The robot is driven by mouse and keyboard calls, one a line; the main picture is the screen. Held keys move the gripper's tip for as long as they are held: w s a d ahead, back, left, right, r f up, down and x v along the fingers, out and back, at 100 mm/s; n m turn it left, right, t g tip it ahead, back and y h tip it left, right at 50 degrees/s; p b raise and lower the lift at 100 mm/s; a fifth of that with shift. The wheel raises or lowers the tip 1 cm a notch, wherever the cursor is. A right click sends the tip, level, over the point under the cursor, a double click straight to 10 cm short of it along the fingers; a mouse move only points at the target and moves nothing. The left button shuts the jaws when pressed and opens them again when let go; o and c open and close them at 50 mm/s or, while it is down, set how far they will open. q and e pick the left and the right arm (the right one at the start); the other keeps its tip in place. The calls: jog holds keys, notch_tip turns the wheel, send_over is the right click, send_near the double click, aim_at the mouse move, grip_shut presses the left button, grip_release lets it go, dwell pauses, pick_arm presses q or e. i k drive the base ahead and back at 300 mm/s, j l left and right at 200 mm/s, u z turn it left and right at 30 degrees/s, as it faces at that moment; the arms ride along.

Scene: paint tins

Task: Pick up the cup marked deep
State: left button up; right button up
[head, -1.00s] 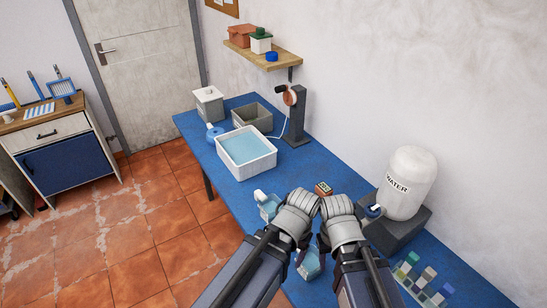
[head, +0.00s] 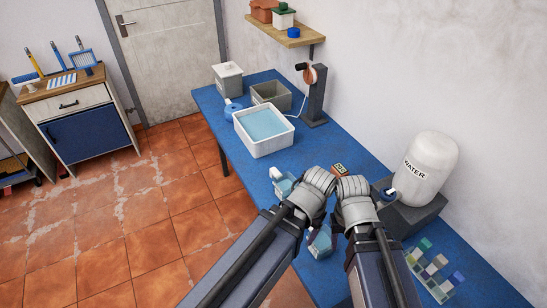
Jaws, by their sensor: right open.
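A small pale-blue and white cup (head: 283,187) stands on the blue table, just left of my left wrist. A second pale-blue cup (head: 320,244) is at the table's near edge, below my wrists and partly covered by my arm. I cannot read a "deep" mark on either. My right gripper (head: 335,224) is open, beside and above the second cup; I cannot tell whether it touches it. My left gripper (head: 309,224) is mostly hidden by its own wrist and arm, and its jaws cannot be made out.
The blue table (head: 330,150) carries a white basin of water (head: 264,143), a grey bin (head: 270,97), a dark stand (head: 314,95), a small labelled block (head: 340,170), a water tank (head: 428,165) and colour samples (head: 437,270). The wall is close on the right.

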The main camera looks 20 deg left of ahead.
aim_at(283, 182)
jog(key=k+j+z, duration=0.2)
jog(key=j, duration=0.2)
jog(key=j+z, duration=0.2)
jog(key=j, duration=0.25)
jog(key=k+j+z, duration=0.45)
jog(key=j, duration=0.3)
jog(key=i, duration=0.1)
